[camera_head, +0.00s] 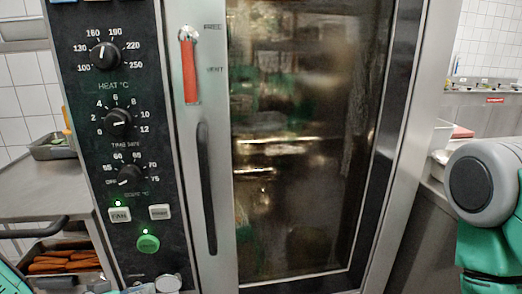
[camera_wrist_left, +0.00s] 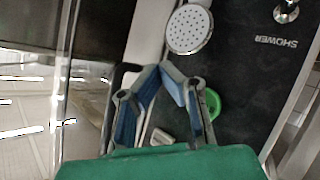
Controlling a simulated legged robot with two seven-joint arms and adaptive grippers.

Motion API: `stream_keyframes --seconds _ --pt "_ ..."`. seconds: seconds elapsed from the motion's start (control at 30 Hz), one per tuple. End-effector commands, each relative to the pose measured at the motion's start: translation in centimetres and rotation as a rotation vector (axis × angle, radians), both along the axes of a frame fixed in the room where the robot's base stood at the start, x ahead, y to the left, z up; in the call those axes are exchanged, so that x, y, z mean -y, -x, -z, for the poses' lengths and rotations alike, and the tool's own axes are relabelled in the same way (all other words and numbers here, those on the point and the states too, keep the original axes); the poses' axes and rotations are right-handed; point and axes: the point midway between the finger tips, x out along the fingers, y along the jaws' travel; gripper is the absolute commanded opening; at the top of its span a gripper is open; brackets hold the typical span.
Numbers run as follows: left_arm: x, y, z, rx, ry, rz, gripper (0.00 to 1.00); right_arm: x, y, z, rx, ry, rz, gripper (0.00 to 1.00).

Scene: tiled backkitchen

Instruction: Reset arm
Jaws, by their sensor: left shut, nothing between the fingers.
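My left gripper (camera_wrist_left: 168,68) shows in the left wrist view with its blue-grey fingers drawn together at the tips and nothing between them. It is in front of the oven's dark control panel (camera_wrist_left: 245,75), beside the shower head (camera_wrist_left: 189,29) and the green button (camera_wrist_left: 212,104). In the head view only a small part of this gripper (camera_head: 140,289) shows at the bottom edge, below the green button (camera_head: 148,243). A grey and teal link of my right arm stands at the right edge; my right gripper is out of view.
The tall oven fills the middle, with its glass door (camera_head: 300,150) closed, a dark vertical handle (camera_head: 206,188) and a red lever (camera_head: 190,70). Dials (camera_head: 105,56) line the panel. A steel counter (camera_head: 40,190) stands left, with a tray of orange food (camera_head: 65,262) below.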

Motion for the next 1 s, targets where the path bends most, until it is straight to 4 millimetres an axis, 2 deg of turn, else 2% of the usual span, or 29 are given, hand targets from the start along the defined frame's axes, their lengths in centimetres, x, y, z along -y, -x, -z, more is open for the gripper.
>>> stream_keyframes --seconds 0.03,0.1,0.23,0.3,0.4,0.5,0.6,0.7,1.0 --pt "1.4 1.7 1.9 -0.084 -0.032 0.022 0.0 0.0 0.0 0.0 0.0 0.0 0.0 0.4" --pt "2.8 4.6 4.9 -0.222 -0.089 0.036 0.0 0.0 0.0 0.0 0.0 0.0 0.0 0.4" --pt "4.1 11.5 9.7 -0.483 -0.231 0.048 0.0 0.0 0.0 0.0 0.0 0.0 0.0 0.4" --pt "4.0 15.3 11.5 -0.606 -0.316 0.049 0.0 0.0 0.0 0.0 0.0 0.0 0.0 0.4" --pt "3.1 20.0 13.1 -0.745 -0.431 0.04 0.0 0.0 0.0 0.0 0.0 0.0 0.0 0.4" --pt "2.0 23.3 13.7 -0.838 -0.522 0.026 0.0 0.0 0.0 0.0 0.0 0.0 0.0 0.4" --pt "1.3 25.2 13.9 -0.888 -0.578 0.015 0.0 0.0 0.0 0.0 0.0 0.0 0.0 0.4" --pt "0.9 26.0 13.9 -0.909 -0.601 0.008 0.0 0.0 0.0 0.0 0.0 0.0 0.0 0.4" --pt "0.9 26.0 13.9 -0.909 -0.602 0.007 0.0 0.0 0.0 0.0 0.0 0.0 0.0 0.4"
